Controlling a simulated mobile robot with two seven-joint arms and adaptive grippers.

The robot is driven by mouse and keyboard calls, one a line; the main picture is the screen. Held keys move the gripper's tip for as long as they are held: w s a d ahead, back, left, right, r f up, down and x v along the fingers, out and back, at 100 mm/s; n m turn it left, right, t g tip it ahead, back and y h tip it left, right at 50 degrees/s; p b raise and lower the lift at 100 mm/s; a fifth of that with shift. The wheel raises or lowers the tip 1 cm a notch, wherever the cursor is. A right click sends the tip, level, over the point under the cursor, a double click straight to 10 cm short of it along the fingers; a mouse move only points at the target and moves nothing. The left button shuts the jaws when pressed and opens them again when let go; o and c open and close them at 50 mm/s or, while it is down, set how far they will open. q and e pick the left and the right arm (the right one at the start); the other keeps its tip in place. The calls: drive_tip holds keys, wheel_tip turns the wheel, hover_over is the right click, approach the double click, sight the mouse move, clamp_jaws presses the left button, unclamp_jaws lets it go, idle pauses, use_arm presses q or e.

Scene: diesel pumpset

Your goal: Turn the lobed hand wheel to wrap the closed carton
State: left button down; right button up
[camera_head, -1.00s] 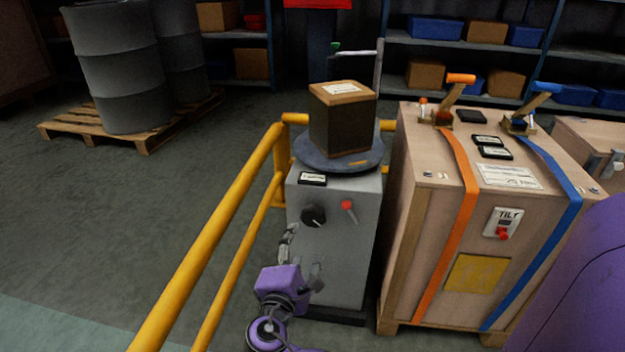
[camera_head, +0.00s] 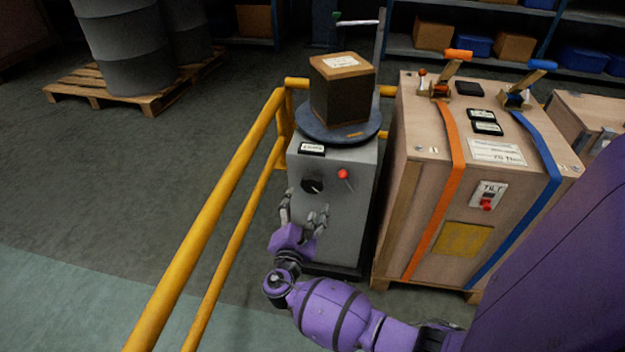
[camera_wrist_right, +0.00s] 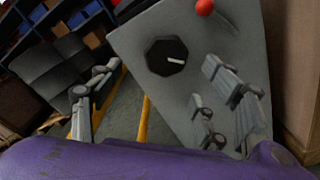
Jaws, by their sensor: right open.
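The black lobed hand wheel (camera_head: 312,186) with a white pointer line is on the front of a grey cabinet (camera_head: 345,222). It also shows in the right wrist view (camera_wrist_right: 166,56). A carton (camera_head: 341,98) with dark sides, a brown top and a white label stands on a round dark turntable (camera_head: 318,130) on the cabinet. My right gripper (camera_head: 305,207) is open and empty, just below and in front of the wheel. In the right wrist view its fingers (camera_wrist_right: 163,80) stand apart on either side of the wheel. They do not appear to touch it. My left gripper is out of view.
A red ball-ended lever (camera_head: 343,174) is right of the wheel. A yellow railing (camera_head: 225,190) runs along the cabinet's left side. A strapped wooden crate (camera_head: 415,215) stands close on the right. Open floor and drums on a pallet (camera_head: 120,100) are at left.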

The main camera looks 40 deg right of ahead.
sight(310, 187)
drive_tip(key=x, duration=0.2)
drive_tip(key=b+x, duration=0.1)
drive_tip(key=x, duration=0.4)
drive_tip(key=shift+s+d+f+b, duration=0.15)
drive_tip(key=shift+f+b, duration=0.15)
drive_tip(key=shift+f, duration=0.1)
drive_tip(key=shift+w+d+r, duration=0.1)
drive_tip(key=shift+w+d, duration=0.1)
drive_tip(key=shift+d, duration=0.05)
drive_tip(key=shift+c, duration=0.4)
drive_tip(key=c, duration=1.1)
drive_tip(key=shift+o, duration=0.2)
